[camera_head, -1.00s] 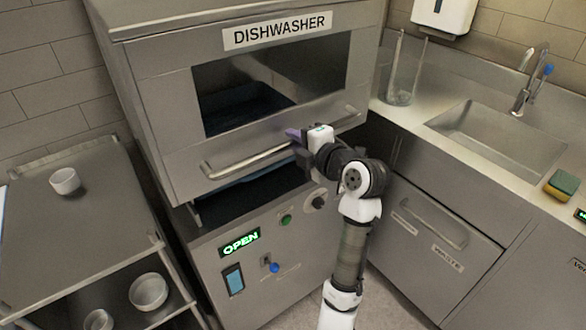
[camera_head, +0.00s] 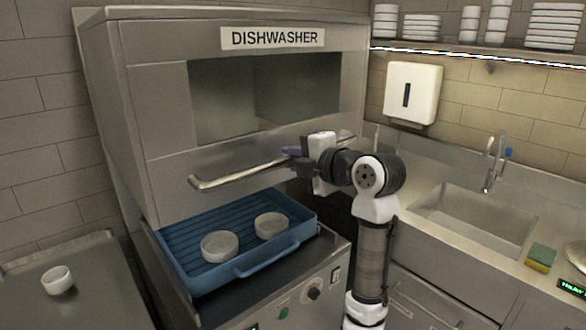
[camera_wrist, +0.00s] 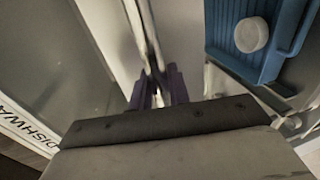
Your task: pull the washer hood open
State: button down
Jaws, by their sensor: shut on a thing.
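The dishwasher hood (camera_head: 166,118) is a grey metal box with a dark window and a DISHWASHER label. It stands raised, with a wide gap below its lower edge. A long metal bar handle (camera_head: 232,177) runs across its front. My gripper (camera_head: 296,158) is shut on the handle, right of its middle. In the wrist view the purple fingers (camera_wrist: 158,90) close around the bar, which runs up and away between them. Part of the handle is hidden behind my gripper and wrist.
A blue rack (camera_head: 190,276) with two white bowls (camera_head: 219,246) sits under the hood. A side table with a small cup (camera_head: 57,280) stands at left. At right are a sink (camera_head: 475,218), a sponge (camera_head: 541,257) and a towel dispenser (camera_head: 411,92). Shelved dishes are above.

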jog(key=shift+r, duration=0.1)
jog(key=c, duration=1.4)
grip_release()
jog(key=shift+o, duration=0.2)
jog(key=shift+s+d, duration=0.1)
jog(key=b+v, duration=0.4)
jog(key=v, duration=0.9)
jog(key=shift+s+d+b, duration=0.2)
jog(key=shift+b, duration=0.15)
